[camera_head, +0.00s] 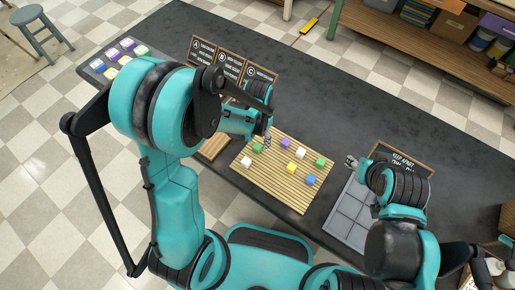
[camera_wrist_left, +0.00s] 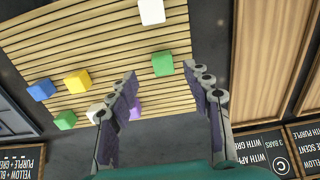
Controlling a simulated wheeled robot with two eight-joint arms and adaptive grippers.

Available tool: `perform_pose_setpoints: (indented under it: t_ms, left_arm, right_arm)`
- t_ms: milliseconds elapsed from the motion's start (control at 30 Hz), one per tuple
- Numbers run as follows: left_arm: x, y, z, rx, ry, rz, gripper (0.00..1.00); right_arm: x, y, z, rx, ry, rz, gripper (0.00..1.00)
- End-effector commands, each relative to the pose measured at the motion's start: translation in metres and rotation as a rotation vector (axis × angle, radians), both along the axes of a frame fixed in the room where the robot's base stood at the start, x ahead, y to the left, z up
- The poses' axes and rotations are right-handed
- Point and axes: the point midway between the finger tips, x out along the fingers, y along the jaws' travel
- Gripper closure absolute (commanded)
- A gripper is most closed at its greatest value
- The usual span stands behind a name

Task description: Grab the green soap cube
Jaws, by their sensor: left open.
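A green soap cube (camera_head: 257,148) lies on the slatted wooden board (camera_head: 262,178), beside my left gripper (camera_head: 267,138) in the head view. In the left wrist view this green cube (camera_wrist_left: 162,63) shows ahead of the gap between the open fingers (camera_wrist_left: 160,82), apart from both. Nothing is held. A second green cube (camera_head: 321,161) lies farther right on the board and shows in the left wrist view (camera_wrist_left: 65,119) at lower left. My right gripper (camera_head: 352,161) is by the grey compartment tray; its finger opening is too small to tell.
Purple (camera_head: 286,143), white (camera_head: 300,154), yellow (camera_head: 292,167) and blue (camera_head: 310,180) cubes share the board, with another white cube (camera_head: 246,161). The grey compartment tray (camera_head: 350,213) is at right. Label signs (camera_head: 232,67) stand behind. More cubes sit on a tray at far left.

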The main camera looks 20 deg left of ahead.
Motion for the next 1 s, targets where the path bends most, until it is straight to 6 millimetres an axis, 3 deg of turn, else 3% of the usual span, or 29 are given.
perform_pose_setpoints:
  t_ms: [267,500,533,700,1000]
  left_arm:
    - [0.0,0.004,-0.043,0.0,-0.001,0.0,0.5]
    - [0.0,0.004,-0.045,0.0,-0.001,0.0,0.5]
    - [0.0,0.004,-0.045,0.0,-0.001,0.0,0.53]
    - [0.0,0.004,-0.044,0.0,-0.001,0.0,0.94]
    - [0.0,0.004,-0.044,0.0,-0.001,0.0,0.94]
  right_arm:
    - [0.0,0.0,-0.024,0.0,0.0,0.0,0.6]
    - [0.0,0.0,-0.023,0.0,0.0,0.0,0.6]
    - [0.0,0.0,-0.023,0.0,0.0,0.0,0.6]
    - [0.0,0.0,-0.023,0.0,0.0,0.0,0.6]
    - [0.0,0.0,-0.023,0.0,0.0,0.0,0.6]
